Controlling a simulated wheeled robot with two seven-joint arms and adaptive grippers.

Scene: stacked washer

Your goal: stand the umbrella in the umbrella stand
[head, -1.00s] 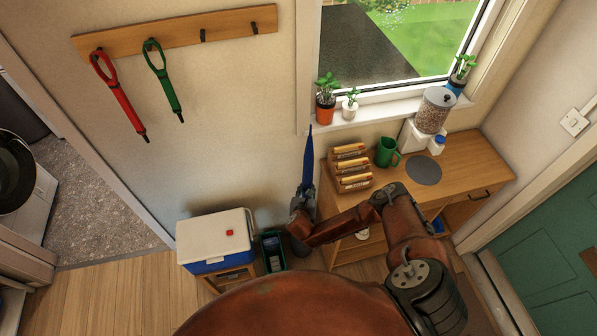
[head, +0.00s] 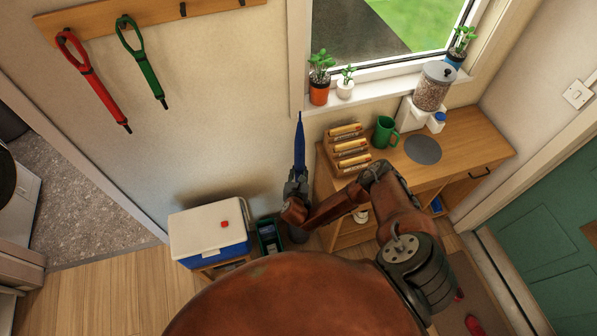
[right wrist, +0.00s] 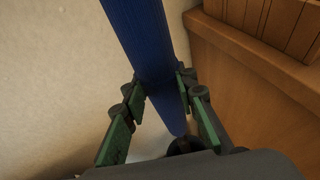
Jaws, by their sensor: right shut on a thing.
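A closed blue umbrella (head: 300,145) is roughly upright in front of the wall, left of the wooden cabinet. My right gripper (head: 297,184) is shut on it; in the right wrist view the blue shaft (right wrist: 145,50) runs between the green-sided fingers. Its lower end shows there near a dark round shape (right wrist: 182,146). In the head view a dark round thing (head: 298,236), perhaps the umbrella stand, is on the floor beneath the gripper, partly covered by my arm. I cannot tell whether the umbrella touches it. My left gripper is not in view.
A green bin (head: 268,236) and a white-and-blue cooler (head: 210,232) on a low stool are left of the gripper. The cabinet (head: 465,150) is at its right. A red umbrella (head: 93,80) and a green umbrella (head: 141,62) hang on the wall rack.

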